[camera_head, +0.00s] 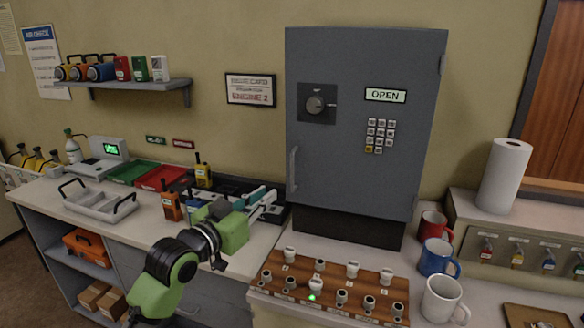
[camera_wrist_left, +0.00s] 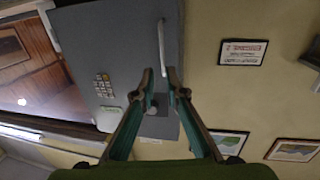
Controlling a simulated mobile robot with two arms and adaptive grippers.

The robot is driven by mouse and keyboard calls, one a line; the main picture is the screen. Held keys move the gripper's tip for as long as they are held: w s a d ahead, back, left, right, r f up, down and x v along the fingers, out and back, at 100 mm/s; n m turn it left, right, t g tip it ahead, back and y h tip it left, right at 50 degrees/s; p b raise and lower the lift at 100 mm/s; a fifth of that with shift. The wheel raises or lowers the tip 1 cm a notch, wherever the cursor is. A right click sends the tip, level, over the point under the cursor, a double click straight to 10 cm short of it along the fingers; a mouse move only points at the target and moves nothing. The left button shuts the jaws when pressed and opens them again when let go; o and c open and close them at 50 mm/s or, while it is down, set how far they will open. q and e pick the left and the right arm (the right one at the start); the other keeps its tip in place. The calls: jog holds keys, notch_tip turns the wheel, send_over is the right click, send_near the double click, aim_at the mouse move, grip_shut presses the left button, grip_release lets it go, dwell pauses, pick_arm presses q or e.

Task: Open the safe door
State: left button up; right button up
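The grey safe (camera_head: 350,190) stands on a dark base against the wall. Its door looks shut, with a dial (camera_head: 315,104), a keypad (camera_head: 380,135) and a lit OPEN sign (camera_head: 385,95). The vertical door handle (camera_head: 293,168) is on the left edge. My left gripper (camera_head: 268,200) is open and empty, left of and below the handle in the head view. In the left wrist view, the fingertips of the left gripper (camera_wrist_left: 162,78) lie either side of the end of the handle (camera_wrist_left: 162,45); I cannot tell the remaining gap. My right gripper is out of view.
A wooden board (camera_head: 335,290) with several knobs lies below the safe. Red (camera_head: 433,226), blue (camera_head: 437,258) and white (camera_head: 442,300) mugs stand to its right. Radios (camera_head: 171,205) and trays (camera_head: 160,178) crowd the left counter.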

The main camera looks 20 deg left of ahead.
aim_at(292, 168)
pick_arm(q)
jog(key=shift+a+r+p+x, duration=0.1)
jog(key=shift+r+p+x, duration=0.4)
jog(key=shift+x, duration=1.85)
jog(key=shift+a+r+p+x, duration=0.15)
jog(key=shift+p+x, duration=0.55)
jog(key=shift+x, duration=1.7)
jog(key=shift+d+r+p+x, duration=0.1)
jog(key=shift+r+p+x, duration=0.4)
jog(key=shift+x, duration=1.85)
jog(key=shift+f, duration=0.15)
grip_shut()
